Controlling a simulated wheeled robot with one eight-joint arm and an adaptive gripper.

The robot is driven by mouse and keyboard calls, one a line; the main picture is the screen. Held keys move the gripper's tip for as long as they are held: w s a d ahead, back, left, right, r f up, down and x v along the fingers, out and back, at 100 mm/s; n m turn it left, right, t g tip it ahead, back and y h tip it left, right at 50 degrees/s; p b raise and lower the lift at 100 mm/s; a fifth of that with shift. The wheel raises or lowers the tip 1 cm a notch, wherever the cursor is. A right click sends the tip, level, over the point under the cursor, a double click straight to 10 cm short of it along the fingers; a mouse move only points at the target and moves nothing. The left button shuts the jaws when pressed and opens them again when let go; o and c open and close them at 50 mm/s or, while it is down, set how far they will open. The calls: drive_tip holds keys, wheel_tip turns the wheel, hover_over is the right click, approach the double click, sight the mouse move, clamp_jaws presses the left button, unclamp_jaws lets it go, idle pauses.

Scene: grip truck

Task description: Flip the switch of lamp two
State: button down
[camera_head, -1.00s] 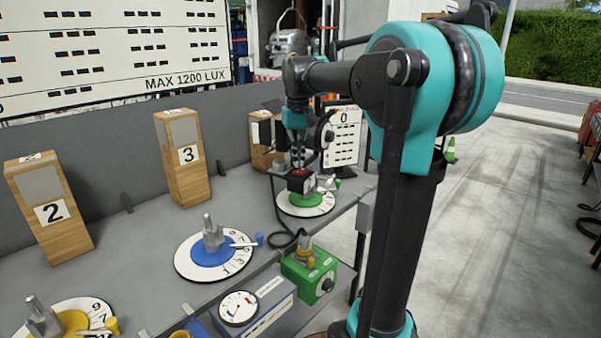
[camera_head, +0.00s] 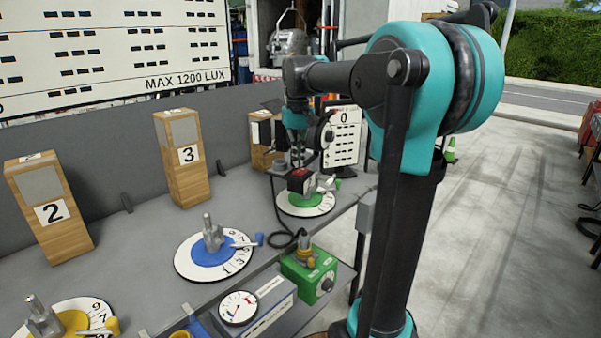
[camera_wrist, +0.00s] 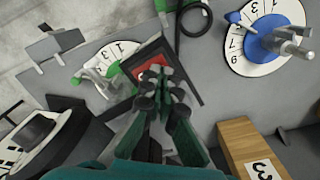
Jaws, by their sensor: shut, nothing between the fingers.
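A wooden block marked 2 (camera_head: 50,212) stands at the left of the grey bench, with a grey panel on its upper front. A small black box with a red top (camera_head: 301,178) sits by the green dial. In the wrist view the red part (camera_wrist: 153,66) shows inside a black frame, partly covered by my fingers. My gripper (camera_head: 298,163) is shut and empty, pointing down just over this box. The fingertips (camera_wrist: 158,84) lie close to the red part; I cannot tell whether they touch it. No lamp number is readable on the box.
A wooden block marked 3 (camera_head: 182,158) and white dials with blue (camera_head: 187,262), green (camera_head: 286,205) and yellow (camera_head: 98,313) centres stand on the bench. A green box (camera_head: 310,275) and a gauge (camera_head: 239,308) are at the front. A black cable lies near my gripper.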

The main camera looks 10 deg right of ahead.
sight(298, 172)
drive_tip(key=shift+f, duration=1.05)
idle(0.8)
drive_tip(key=shift+r, duration=3.5)
